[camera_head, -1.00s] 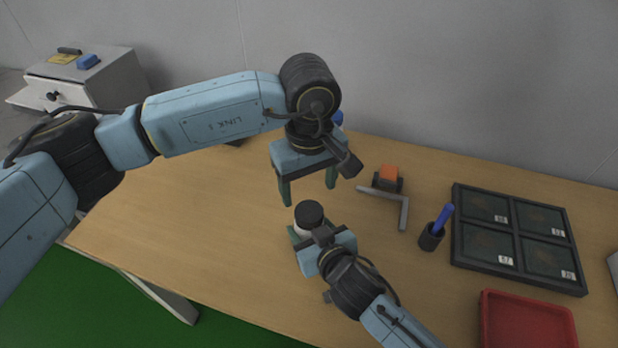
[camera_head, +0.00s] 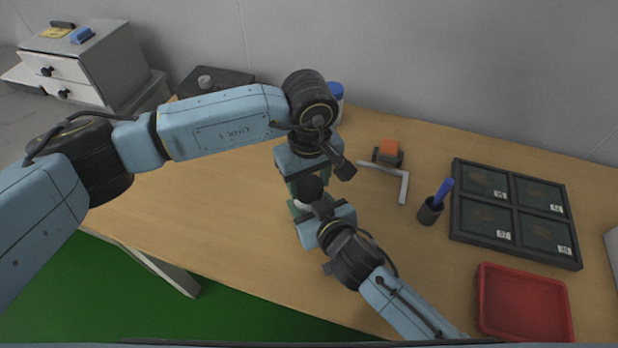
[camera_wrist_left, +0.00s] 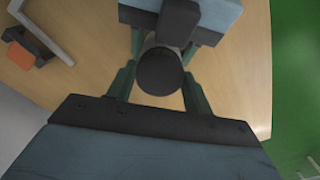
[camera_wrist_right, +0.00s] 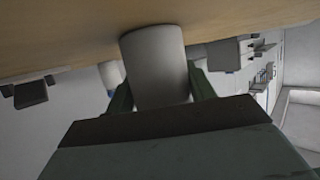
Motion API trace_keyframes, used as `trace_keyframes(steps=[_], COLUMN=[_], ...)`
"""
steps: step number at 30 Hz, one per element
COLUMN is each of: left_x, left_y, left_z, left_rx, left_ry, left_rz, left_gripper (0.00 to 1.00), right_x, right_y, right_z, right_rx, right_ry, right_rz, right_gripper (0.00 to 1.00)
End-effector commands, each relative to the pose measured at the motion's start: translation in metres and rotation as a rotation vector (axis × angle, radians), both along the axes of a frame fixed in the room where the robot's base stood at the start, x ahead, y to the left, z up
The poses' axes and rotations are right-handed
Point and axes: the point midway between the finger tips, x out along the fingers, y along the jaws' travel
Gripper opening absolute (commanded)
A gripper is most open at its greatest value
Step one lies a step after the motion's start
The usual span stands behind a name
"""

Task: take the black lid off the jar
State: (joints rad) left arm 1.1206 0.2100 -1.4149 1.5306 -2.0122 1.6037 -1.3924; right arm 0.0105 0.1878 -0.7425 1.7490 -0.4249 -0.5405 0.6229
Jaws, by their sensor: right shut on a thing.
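The white jar (camera_wrist_right: 157,65) stands upright between the fingers of my right gripper (camera_wrist_right: 160,90), which is shut on it from the side. The black lid (camera_head: 310,188) is on top of the jar. It shows as a round black disc in the left wrist view (camera_wrist_left: 160,72). My left gripper (camera_head: 307,186) points down over the jar from behind. Its fingers are open, one on each side of the lid, with small gaps visible in the left wrist view. My right gripper hides much of the jar in the head view.
An orange block (camera_head: 388,150) and a grey angle bracket (camera_head: 390,178) lie right of the grippers. A black cup with a blue pen (camera_head: 430,210), a dark divided tray (camera_head: 515,212) and a red tray (camera_head: 524,305) are farther right. The table's left part is clear.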

Motion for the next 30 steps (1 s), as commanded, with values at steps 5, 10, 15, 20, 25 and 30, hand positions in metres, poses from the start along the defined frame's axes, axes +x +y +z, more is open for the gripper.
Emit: trace_keyframes(steps=[5, 10, 15, 20, 25, 30], left_x=[0.0001, 0.0002, 0.0002, 0.0001, 0.0001, 0.0001], left_y=[0.0002, 0.0002, 0.0004, 0.0004, 0.0005, 0.0005], left_z=[0.0002, 0.0003, 0.0005, 0.0007, 0.0008, 0.0008], left_rx=[0.0, 0.0, 0.001, 0.001, 0.002, 0.002], left_ry=[0.0, -0.001, -0.001, -0.001, 0.0, 0.0], left_rz=[0.0, 0.064, 0.335, 0.627, 0.833, 0.895], left_gripper=[0.23, 0.23, 0.23, 0.23, 0.23, 0.23], right_x=[0.0, 0.0, 0.0, 0.0, 0.0, 0.0001], right_y=[-0.0001, -0.0001, -0.0001, -0.0001, -0.0002, -0.0003], right_z=[-0.0002, -0.0002, -0.0002, -0.0002, -0.0002, -0.0002], right_rx=[0.0, 0.0, 0.0, 0.0, 0.0, 0.0], right_ry=[0.001, 0.001, 0.001, 0.001, 0.001, 0.001], right_rz=[0.0, 0.0, 0.0, 0.0, 0.0, -0.001], right_gripper=[0.0, 0.0, 0.0, 0.0, 0.0, 0.0])
